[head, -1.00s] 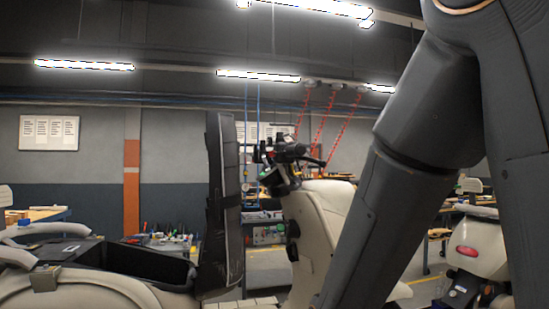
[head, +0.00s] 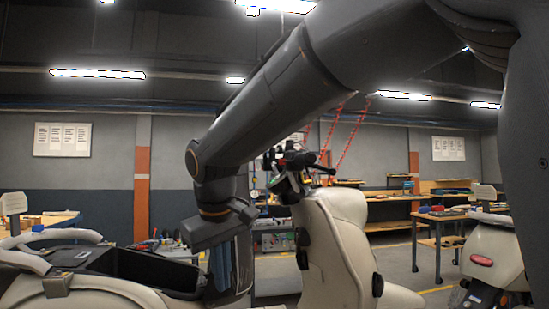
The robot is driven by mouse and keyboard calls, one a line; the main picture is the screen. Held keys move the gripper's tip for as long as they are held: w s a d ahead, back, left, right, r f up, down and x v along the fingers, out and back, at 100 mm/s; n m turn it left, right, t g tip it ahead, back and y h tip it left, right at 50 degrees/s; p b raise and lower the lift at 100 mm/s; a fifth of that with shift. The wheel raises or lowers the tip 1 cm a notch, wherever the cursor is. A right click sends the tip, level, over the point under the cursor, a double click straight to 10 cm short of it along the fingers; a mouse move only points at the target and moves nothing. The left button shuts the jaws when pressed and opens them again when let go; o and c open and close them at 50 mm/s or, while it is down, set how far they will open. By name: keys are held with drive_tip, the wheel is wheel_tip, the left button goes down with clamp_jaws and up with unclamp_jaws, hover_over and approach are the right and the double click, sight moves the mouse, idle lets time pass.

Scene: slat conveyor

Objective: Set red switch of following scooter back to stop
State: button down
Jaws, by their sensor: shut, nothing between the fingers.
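A cream scooter stands at left and centre, its open storage well (head: 150,268) at the left. Its front shield (head: 335,240) carries dark handlebars (head: 292,162). Tiny coloured spots show on the handlebar controls, but the red switch's setting is too small to read.
Another scooter's tail (head: 490,262) stands at the right. Workbenches (head: 435,218) line the back. Open floor shows between the front shield and the right scooter.

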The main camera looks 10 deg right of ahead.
drive_tip(key=s+a+r+n+t, duration=0.1)
drive_tip(key=a+r, duration=0.3)
drive_tip(key=r, duration=0.3)
drive_tip(key=s+a+r+n, duration=0.1)
drive_tip(key=a+r, duration=0.3)
drive_tip(key=r, duration=0.4)
drive_tip(key=s+a+r+t, duration=0.1)
drive_tip(key=s+a+r, duration=0.1)
drive_tip(key=a+r, duration=0.35)
drive_tip(key=s+r, duration=0.3)
drive_tip(key=r, duration=0.4)
drive_tip(key=s+r+n+t+y, duration=0.1)
drive_tip(key=s+r, duration=0.2)
drive_tip(key=r, duration=0.4)
drive_tip(key=shift+s+a+r, duration=0.15)
drive_tip(key=shift+s+a, duration=0.05)
drive_tip(key=shift+a, duration=0.25)
